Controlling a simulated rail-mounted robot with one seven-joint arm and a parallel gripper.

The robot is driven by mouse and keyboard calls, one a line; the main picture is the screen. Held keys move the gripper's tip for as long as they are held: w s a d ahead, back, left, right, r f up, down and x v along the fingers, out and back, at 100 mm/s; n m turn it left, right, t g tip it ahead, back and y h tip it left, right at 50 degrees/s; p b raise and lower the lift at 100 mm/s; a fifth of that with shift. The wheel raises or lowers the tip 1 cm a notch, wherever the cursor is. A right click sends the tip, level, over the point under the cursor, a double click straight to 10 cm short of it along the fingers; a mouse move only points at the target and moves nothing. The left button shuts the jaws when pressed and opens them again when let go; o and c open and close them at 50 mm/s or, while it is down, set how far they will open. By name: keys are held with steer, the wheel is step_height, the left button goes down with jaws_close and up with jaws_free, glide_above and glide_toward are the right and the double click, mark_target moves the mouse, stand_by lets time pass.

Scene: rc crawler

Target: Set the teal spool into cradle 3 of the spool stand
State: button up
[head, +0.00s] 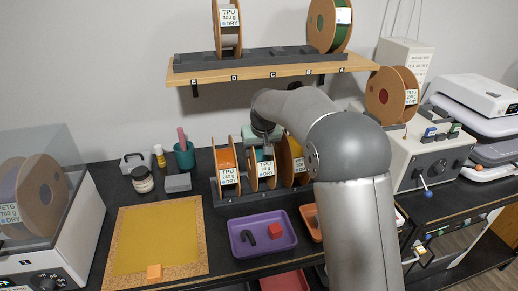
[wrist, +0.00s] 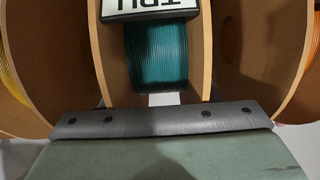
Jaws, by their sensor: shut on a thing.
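The teal spool (head: 254,167) has brown flanges and a white label. It is upright at the dark spool stand (head: 262,201), between two other spools. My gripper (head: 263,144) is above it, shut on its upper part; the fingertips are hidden. In the wrist view the teal winding (wrist: 160,55) shows between two brown flanges, just beyond the gripper body. I cannot tell whether the spool rests fully in its cradle, and I cannot read cradle numbers.
An orange spool (head: 225,160) stands close on the left and a yellow spool (head: 291,160) close on the right. A purple tray (head: 240,249) lies in front of the stand. Above is a wooden shelf (head: 200,75) with spools. A teal cup (head: 184,158) stands to the left.

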steer(key=shift+f, duration=0.2)
steer(key=o, duration=1.2)
steer(key=shift+c, duration=0.2)
steer(key=shift+r+p, duration=0.35)
steer(key=shift+r, duration=0.25)
steer(key=b+v, duration=0.2)
steer(key=v, duration=1)
steer(key=s+d+f+m+g+h, duration=0.1)
steer(key=s+d+f, duration=0.2)
steer(key=s+d, duration=0.55)
steer(key=s+d+f+m+g, duration=0.1)
steer(key=s+d+f, duration=0.35)
steer(key=s, duration=0.75)
steer(key=s+d+f, duration=0.2)
steer(key=s+f, duration=0.2)
steer(key=s, duration=0.4)
steer(key=s+d+f+m+g, duration=0.1)
steer(key=s+d+f, duration=0.2)
steer(key=s, duration=0.5)
steer(key=shift+s+f+g, duration=0.3)
steer(key=shift+f, duration=0.15)
